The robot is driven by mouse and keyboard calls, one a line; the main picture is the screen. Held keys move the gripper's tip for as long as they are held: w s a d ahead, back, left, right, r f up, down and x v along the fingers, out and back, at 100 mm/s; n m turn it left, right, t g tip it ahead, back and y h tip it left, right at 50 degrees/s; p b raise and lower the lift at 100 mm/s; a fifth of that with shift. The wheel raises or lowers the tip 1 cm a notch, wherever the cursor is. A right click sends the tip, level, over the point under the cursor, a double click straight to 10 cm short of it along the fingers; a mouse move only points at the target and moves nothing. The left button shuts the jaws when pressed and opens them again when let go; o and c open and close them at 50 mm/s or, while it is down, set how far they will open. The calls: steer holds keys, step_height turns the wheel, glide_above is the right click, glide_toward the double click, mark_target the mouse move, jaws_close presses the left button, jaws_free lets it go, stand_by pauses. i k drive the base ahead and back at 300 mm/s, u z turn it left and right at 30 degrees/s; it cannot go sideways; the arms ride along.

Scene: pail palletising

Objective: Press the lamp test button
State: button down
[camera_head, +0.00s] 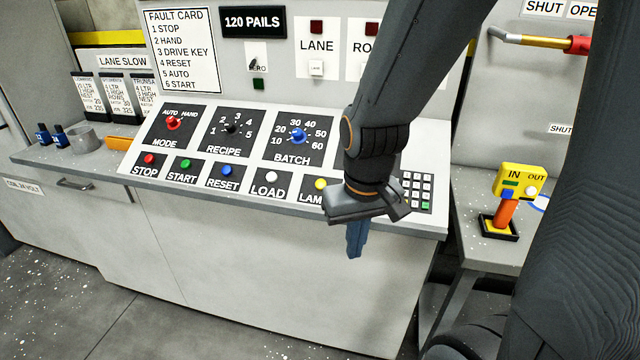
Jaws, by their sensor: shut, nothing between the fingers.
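The lamp test button (321,184) is a small yellow button on a dark plate marked "LAM", with the rest of the label hidden behind my gripper. It is at the right end of the lower row on the sloped control panel (240,116). My gripper (355,246) is shut and empty, pointing down. In the picture it is just right of and below the yellow button, in front of the panel's front edge. I cannot tell its exact distance from the panel. My wrist covers part of the panel between the lamp plate and the keypad.
Close left of the lamp button are the white LOAD (271,178), blue RESET (226,170), green START (185,163) and red STOP (149,159) buttons. Knobs stand above them. A keypad (417,190) is at right. A yellow pendant (519,180) stands on the right side table.

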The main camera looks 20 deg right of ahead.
mark_target(320, 183)
steer(key=z, duration=1.8)
steer(key=k, duration=0.7)
steer(key=u, duration=0.35)
